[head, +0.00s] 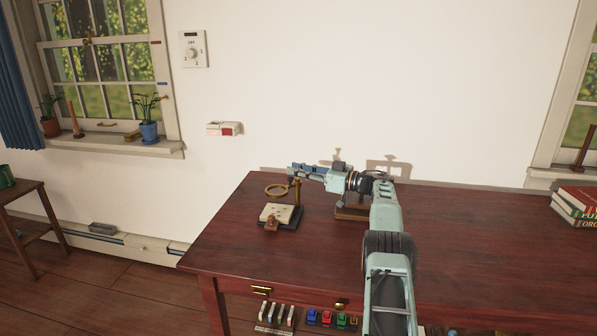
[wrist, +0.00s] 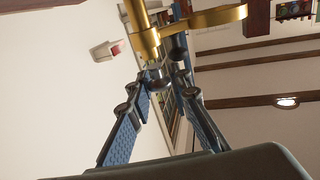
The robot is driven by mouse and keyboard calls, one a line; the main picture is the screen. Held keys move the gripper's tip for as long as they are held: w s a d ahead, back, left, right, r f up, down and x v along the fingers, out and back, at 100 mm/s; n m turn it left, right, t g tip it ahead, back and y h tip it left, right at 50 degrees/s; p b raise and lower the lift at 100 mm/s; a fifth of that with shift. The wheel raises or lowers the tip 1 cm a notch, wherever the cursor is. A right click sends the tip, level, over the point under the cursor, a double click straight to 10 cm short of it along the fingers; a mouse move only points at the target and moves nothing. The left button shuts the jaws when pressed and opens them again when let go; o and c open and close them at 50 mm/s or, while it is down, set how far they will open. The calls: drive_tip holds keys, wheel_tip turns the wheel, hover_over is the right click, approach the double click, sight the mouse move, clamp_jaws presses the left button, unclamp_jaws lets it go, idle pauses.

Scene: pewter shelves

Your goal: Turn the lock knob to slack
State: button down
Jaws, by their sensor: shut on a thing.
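A small stand has a brass ring (head: 267,192) on a thin upright post above a dark base with a pale top plate (head: 277,212). It stands at the left of the wooden table. In the wrist view the brass clamp (wrist: 146,42) and brass arm (wrist: 215,20) cross the top of the picture. The dark lock knob (wrist: 158,83) sits just below the clamp. My gripper (wrist: 164,77) is shut on the lock knob, with a blue-padded finger on each side. In the head view my gripper (head: 296,170) is at the post's top, and the knob is too small to make out.
The dark wooden table (head: 470,240) is mostly clear to the right. Books (head: 577,205) lie at its far right. A dark piece (head: 351,213) stands under my arm. The wall behind holds a dial (head: 192,52) and a red-and-white box (head: 224,129).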

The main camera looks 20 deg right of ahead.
drive_tip(key=shift+a+r, duration=0.1)
drive_tip(key=shift+a, duration=0.05)
drive_tip(key=c, duration=1.7)
unclamp_jaws()
drive_tip(key=shift+c, duration=0.2)
drive_tip(key=v, duration=1.2)
